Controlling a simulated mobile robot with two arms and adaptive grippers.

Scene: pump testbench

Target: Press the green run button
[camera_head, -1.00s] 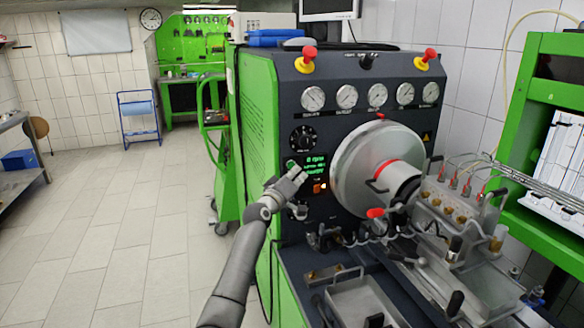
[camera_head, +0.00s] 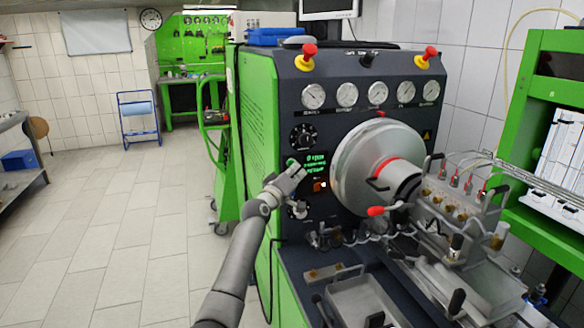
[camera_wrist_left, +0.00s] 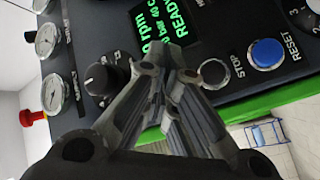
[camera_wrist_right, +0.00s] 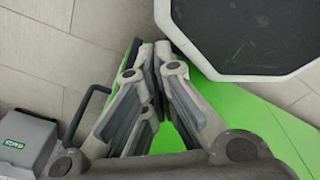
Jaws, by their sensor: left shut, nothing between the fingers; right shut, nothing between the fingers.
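My left gripper (camera_head: 296,170) is shut and empty. In the left wrist view the shut fingers (camera_wrist_left: 172,55) cover the panel between the black dial (camera_wrist_left: 107,76) and the dark STOP button (camera_wrist_left: 214,73); no green button shows there. I cannot tell whether the fingertips touch the panel. My right gripper (camera_wrist_right: 150,52) is shut and empty, seen only in its wrist view.
A blue RESET button (camera_wrist_left: 267,53) is beside STOP. An orange button (camera_head: 319,186) is below the display. The large grey drum (camera_head: 366,165) stands out right of the panel. Red emergency knobs (camera_head: 307,55) top the bench. The floor at left is open.

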